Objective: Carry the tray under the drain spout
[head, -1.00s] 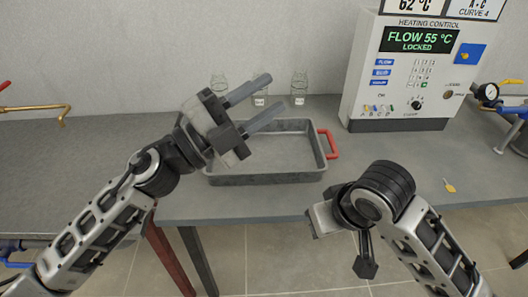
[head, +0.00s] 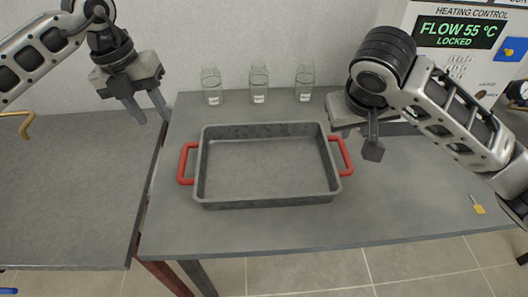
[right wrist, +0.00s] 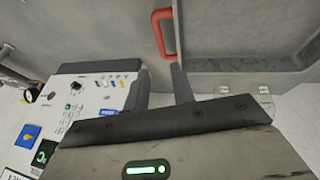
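An empty grey tray (head: 265,202) rests level on the table. It has a red handle on its left end (head: 184,163) and another on its right end (head: 346,156). My left gripper (head: 155,120) is open and empty, up and to the left of the left handle. My right gripper (head: 360,145) is open and empty, close to the right handle. In the right wrist view a red handle (right wrist: 163,34) lies just beyond the fingertips of that gripper (right wrist: 158,72). A brass spout (head: 26,120) shows at the left edge; its outlet is over the left table.
Several glass jars (head: 258,84) stand behind the tray. The heating control panel (head: 455,40) stands at the back right. A yellow tag (head: 478,208) lies at the right. The left bench (head: 70,190) is clear, with a seam between it and the tray's table.

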